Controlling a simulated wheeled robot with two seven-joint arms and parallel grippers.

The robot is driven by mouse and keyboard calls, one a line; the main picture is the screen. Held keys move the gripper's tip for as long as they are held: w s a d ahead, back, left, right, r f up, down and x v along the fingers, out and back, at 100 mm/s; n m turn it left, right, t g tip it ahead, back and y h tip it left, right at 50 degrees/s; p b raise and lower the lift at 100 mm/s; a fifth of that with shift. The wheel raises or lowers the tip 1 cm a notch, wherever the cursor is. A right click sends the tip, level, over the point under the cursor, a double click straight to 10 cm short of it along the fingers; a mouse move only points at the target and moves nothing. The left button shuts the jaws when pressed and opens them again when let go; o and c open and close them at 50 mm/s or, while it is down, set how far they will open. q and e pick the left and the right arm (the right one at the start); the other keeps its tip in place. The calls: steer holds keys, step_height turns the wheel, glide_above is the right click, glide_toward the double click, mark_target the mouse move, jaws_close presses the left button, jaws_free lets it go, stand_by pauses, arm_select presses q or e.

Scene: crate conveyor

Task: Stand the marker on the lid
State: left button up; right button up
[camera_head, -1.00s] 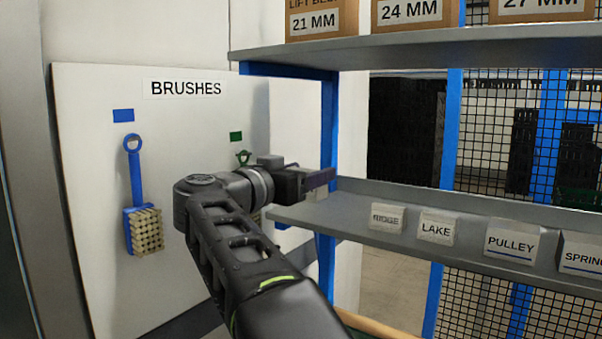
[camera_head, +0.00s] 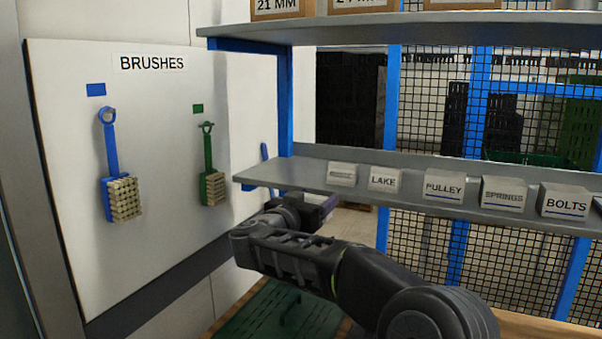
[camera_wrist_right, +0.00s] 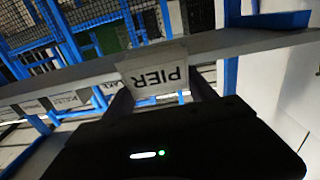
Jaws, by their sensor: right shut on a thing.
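My right gripper (camera_head: 318,208) is just below and in front of the left end of the lower shelf. In the right wrist view, its fingers (camera_wrist_right: 162,92) are shut on a light-grey block marked PIER (camera_wrist_right: 153,70), which looks to be the marker. The arm and fingers mostly hide this block in the head view. A dark green flat panel with a raised handle (camera_head: 285,315), perhaps the lid, lies low at the bottom, partly hidden by my right arm. My left gripper is not in view.
The lower shelf (camera_head: 400,195) holds a row of labelled blocks, including LAKE (camera_head: 384,179), PULLEY (camera_head: 443,187) and BOLTS (camera_head: 565,201). A board with a blue brush (camera_head: 120,190) and a green brush (camera_head: 211,185) stands at left. A blue post (camera_head: 285,100) is close behind the gripper.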

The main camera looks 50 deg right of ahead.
steer(key=w+f+n+t+y, duration=0.1)
steer(key=w+f+n+t, duration=0.2)
steer(key=f, duration=1.1)
steer(key=w+a+f+n+t+y, duration=0.3)
steer(key=w+a+f+t+y, duration=0.15)
steer(key=a+f, duration=0.65)
steer(key=s+a+f+n+t+y, duration=0.1)
steer(key=a+f+n+t+y, duration=0.1)
steer(key=a, duration=0.8)
steer(key=s+a+f+n+t+y, duration=0.1)
steer(key=a+f+n+y, duration=0.3)
steer(key=a, duration=0.7)
steer(key=s+a+f+n+t+y, duration=0.1)
steer(key=a+f+n+t+y, duration=0.2)
steer(key=a+y, duration=0.3)
steer(key=a+f, duration=0.1)
steer(key=a, duration=0.3)
steer(key=shift+a+f, duration=0.2)
steer(key=shift+f, duration=0.2)
